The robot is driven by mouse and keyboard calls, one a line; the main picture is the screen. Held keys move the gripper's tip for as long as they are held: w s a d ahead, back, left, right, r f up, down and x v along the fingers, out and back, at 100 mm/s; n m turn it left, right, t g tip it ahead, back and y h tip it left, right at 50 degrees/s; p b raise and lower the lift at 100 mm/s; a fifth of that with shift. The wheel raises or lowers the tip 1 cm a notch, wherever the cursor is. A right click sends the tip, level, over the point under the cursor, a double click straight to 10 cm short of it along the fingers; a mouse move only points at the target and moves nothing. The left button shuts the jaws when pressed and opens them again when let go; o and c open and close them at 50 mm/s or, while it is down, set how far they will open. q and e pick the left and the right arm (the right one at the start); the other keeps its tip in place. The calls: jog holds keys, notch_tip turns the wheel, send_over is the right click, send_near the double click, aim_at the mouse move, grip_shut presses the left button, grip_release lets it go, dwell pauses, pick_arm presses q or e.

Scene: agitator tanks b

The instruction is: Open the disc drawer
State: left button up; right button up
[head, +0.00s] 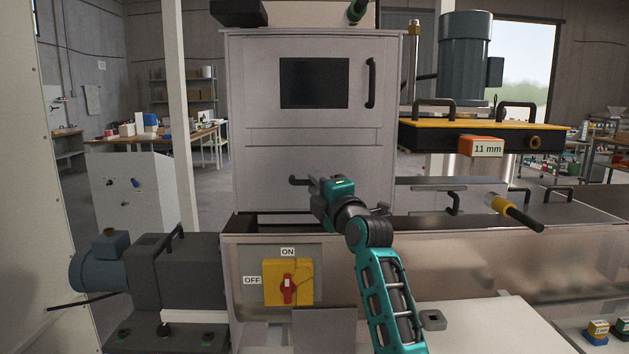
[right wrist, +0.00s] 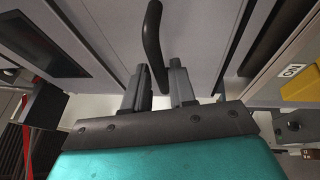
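The grey cabinet (head: 313,100) stands behind the bench, with a dark window in its upper door. Its lower front panel (head: 265,165), which I take for the disc drawer, looks flush with the cabinet. A black bar handle (head: 298,181) shows low on this panel, and its curved bar shows in the right wrist view (right wrist: 152,35). My right gripper (head: 315,184) is at this handle. In the right wrist view its two fingers (right wrist: 160,80) stand apart, with the handle's near end at the gap between their tips. Firm contact cannot be made out. My left gripper is not in view.
A yellow switch (head: 288,282) with a red knob sits on the bench front below. A vertical handle (head: 371,83) is on the upper door. To the right are a yellow-topped block (head: 480,136) and a yellow-collared black lever (head: 515,212). A motor (head: 100,270) stands at lower left.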

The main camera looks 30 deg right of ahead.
jog(key=shift+x, duration=1.05)
jog(key=shift+c, duration=0.2)
grip_shut()
